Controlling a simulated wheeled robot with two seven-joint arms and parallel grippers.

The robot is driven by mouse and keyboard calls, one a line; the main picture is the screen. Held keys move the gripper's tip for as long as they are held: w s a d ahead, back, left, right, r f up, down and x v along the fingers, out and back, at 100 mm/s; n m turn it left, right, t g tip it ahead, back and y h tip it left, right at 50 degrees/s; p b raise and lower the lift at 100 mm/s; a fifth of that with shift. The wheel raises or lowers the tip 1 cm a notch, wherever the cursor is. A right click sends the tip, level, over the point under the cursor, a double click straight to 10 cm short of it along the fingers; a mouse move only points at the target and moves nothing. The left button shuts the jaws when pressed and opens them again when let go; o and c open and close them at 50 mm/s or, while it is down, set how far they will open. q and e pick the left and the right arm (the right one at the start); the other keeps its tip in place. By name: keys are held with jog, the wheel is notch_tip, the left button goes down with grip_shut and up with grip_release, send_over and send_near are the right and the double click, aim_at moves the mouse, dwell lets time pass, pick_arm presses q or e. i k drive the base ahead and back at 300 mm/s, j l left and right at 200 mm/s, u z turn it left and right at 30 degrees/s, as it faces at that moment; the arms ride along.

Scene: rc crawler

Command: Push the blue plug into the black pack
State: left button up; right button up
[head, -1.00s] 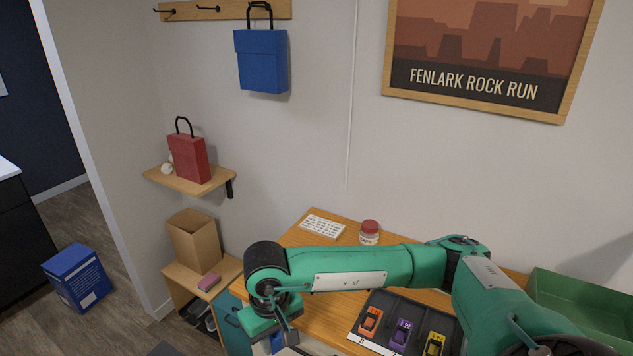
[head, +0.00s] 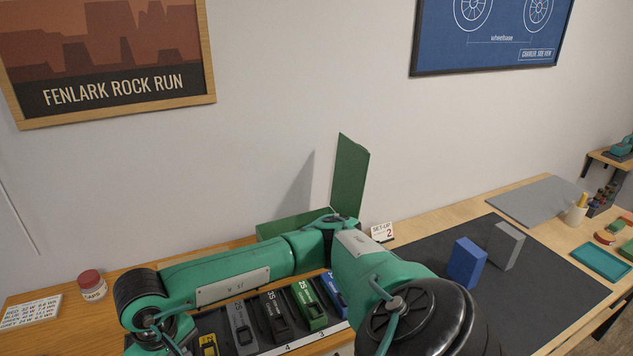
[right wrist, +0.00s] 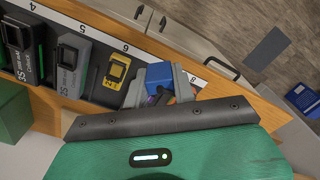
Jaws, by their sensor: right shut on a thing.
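My right gripper (right wrist: 160,80) is shut on a small blue piece, apparently the blue plug (right wrist: 159,74), in the right wrist view. It is over the end of the black tray, beside the yellow pack (right wrist: 117,70). My left gripper is not in view.
A green bin (head: 292,222) is behind my arm. A blue block (head: 466,263) and a grey block (head: 505,245) stand on the dark mat (head: 535,290), which has free room.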

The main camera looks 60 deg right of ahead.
aim_at(282, 330)
jog(key=i+z, duration=0.1)
jog(key=z, duration=0.3)
jog(key=j+z, duration=0.15)
jog(key=z, duration=0.25)
jog(key=i+j+z, duration=0.1)
jog(key=z, duration=0.3)
jog(key=j+z, duration=0.2)
jog(key=z, duration=0.15)
jog(key=i+j+z, duration=0.15)
jog(key=j+z, duration=0.2)
jog(key=j, duration=0.5)
jog(key=j+z, duration=0.35)
jog(key=j, duration=0.5)
